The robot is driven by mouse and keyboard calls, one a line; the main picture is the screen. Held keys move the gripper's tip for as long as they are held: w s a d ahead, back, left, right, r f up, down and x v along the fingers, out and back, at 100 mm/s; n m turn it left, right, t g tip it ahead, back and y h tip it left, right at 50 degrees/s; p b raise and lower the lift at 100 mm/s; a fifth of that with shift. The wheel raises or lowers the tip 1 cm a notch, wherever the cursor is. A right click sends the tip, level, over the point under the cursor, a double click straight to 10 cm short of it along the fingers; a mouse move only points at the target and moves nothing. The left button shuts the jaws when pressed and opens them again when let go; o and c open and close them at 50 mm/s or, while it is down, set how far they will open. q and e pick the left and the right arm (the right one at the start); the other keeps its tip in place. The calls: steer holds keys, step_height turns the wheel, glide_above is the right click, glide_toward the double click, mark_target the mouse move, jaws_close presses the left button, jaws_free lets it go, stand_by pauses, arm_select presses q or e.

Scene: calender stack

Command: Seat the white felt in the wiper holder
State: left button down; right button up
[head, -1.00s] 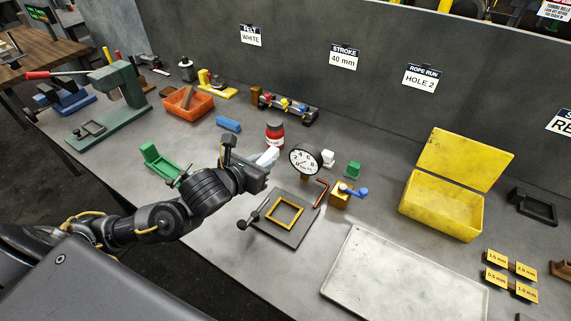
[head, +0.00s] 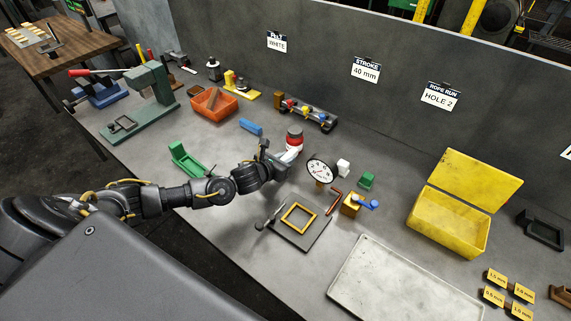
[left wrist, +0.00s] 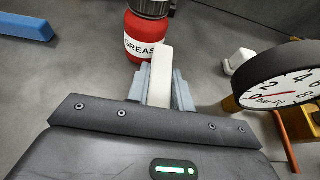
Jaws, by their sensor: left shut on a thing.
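The white felt (left wrist: 161,78) is a pale bar between the fingers of my left gripper (left wrist: 160,92) in the left wrist view. The gripper is shut on it, and the felt's far end sticks out towards the red grease can. In the head view my left gripper (head: 279,156) is over the bench just in front of that can, with a bit of the white felt (head: 293,153) showing. A green channel-shaped bracket (head: 187,161) stands left of the gripper; it may be the wiper holder, but I cannot tell for sure. My right gripper is not in view.
The red grease can (head: 294,137) stands close beyond the gripper. The round dial gauge (head: 321,171) is close on the right. A blue bar (head: 251,127) lies behind left. A dark plate with a yellow frame (head: 299,218) lies in front. Bench between bracket and gripper looks clear.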

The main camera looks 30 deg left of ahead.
arm_select(q)
steer(key=shift+f+p, duration=0.4)
steer(key=shift+f, duration=1.05)
steer(key=shift+f, duration=0.2)
steer(key=c, duration=1.2)
jaws_free()
steer(key=shift+r, duration=0.1)
steer(key=shift+c, duration=0.2)
